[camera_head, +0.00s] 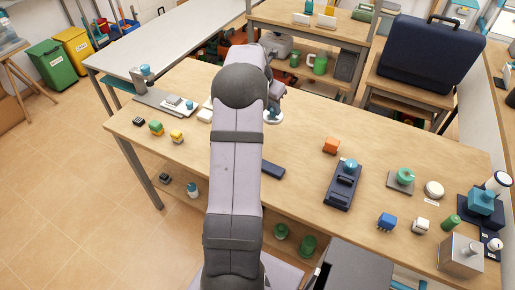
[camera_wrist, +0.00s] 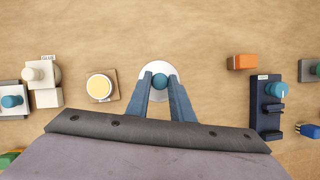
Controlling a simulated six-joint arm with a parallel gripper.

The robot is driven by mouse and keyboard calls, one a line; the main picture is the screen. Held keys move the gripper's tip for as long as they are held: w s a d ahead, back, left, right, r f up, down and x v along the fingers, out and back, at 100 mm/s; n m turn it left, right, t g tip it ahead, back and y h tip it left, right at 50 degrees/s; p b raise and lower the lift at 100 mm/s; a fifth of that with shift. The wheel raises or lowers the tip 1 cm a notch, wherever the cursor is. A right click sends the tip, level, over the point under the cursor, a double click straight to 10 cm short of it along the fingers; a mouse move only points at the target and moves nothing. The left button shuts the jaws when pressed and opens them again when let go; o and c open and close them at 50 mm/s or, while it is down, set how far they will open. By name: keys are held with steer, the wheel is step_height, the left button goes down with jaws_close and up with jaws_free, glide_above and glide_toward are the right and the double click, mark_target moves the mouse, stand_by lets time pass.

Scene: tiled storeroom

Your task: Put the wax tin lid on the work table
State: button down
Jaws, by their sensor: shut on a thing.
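The wax tin lid, as I take it, is a round white disc with a blue knob (camera_wrist: 158,66). It shows in the middle of the wrist view and beside my arm in the head view (camera_head: 275,121). My gripper (camera_wrist: 159,81) is shut on its blue knob, one finger on each side. The lid is level and at or just above the work table (camera_head: 310,130); I cannot tell whether it touches. A round tin with a cream-yellow top (camera_wrist: 99,88) sits on a brown square left of the lid. My arm hides it in the head view.
Right of the lid are an orange block (camera_head: 331,146) and a dark blue holder with a blue knob (camera_head: 343,187). A dark flat bar (camera_head: 272,170) lies near the table's front edge. Left stand a white block (camera_head: 205,115) and small yellow blocks (camera_head: 177,136). Bare wood surrounds the lid.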

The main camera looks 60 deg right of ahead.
steer(key=shift+d+r+n+t, duration=0.25)
steer(key=shift+n+t, duration=0.05)
steer(key=shift+n, duration=0.5)
steer(key=shift+w, duration=0.1)
steer(key=shift+f+p, duration=0.65)
steer(key=shift+f, duration=4.35)
steer(key=shift+f, duration=0.1)
steer(key=c, duration=1.6)
jaws_free()
steer(key=shift+o, duration=0.2)
